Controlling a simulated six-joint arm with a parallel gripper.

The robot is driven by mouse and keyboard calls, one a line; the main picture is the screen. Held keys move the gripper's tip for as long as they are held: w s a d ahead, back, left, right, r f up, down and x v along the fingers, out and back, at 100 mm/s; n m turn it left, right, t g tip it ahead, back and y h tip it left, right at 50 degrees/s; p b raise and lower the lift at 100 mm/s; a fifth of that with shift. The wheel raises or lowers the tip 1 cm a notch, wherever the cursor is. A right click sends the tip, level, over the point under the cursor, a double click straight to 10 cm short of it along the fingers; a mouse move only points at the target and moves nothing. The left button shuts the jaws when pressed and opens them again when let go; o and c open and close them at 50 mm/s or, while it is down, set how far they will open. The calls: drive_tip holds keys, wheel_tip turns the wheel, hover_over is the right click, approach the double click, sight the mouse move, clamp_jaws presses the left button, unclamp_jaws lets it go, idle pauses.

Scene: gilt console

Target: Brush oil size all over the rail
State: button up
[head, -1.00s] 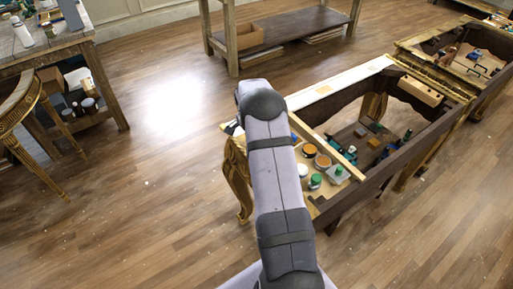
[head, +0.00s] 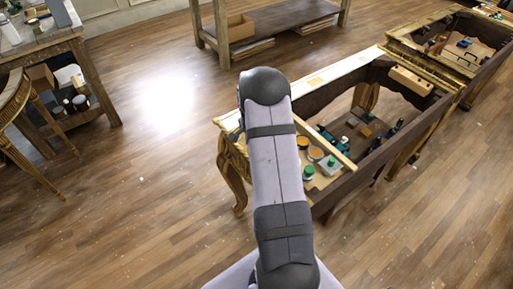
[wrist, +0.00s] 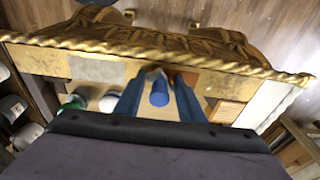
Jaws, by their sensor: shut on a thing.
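The gilt console frame (head: 232,160) stands right of centre in the head view, with a pale top edge and carved gold legs. In the wrist view its rail (wrist: 55,62) runs across the picture, with a twisted gold rope moulding and carving beyond. The rail shows gold, greyish, orange-brown and whitish patches. My gripper (wrist: 158,98) has two blue fingers over the rail. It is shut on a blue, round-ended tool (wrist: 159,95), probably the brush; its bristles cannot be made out. In the head view my arm hides the gripper.
Paint jars (head: 315,153) and bottles stand inside the console frame. A second gilt frame (head: 398,50) is at the back right. A workbench (head: 60,43) and half-round gilt table (head: 20,90) stand at left. The floor between is clear.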

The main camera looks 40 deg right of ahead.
drive_tip(key=shift+s+d, duration=0.2)
drive_tip(key=shift+d, duration=0.15)
drive_tip(key=shift+w, duration=0.3)
drive_tip(key=shift+w+b, duration=0.4)
drive_tip(key=shift+w, duration=2.85)
drive_tip(key=shift+r+p, duration=0.2)
drive_tip(key=shift+p, duration=0.1)
drive_tip(key=shift+s+f, duration=0.2)
drive_tip(key=shift+s, duration=0.05)
drive_tip(key=shift+s+p, duration=0.3)
drive_tip(key=shift+s, duration=3.05)
drive_tip(key=shift+w+f, duration=0.1)
drive_tip(key=shift+w, duration=0.1)
drive_tip(key=shift+w+d+b, duration=0.1)
drive_tip(key=shift+w+b, duration=1)
drive_tip(key=shift+w, duration=2.4)
drive_tip(key=shift+d, duration=0.25)
drive_tip(key=shift+s+d, duration=0.1)
drive_tip(key=shift+s, duration=3.55)
drive_tip(key=shift+w+b, duration=0.4)
drive_tip(key=shift+w, duration=3.25)
drive_tip(key=shift+s, duration=3.55)
drive_tip(key=shift+r+p, duration=2.6)
drive_tip(key=shift+r, duration=1.45)
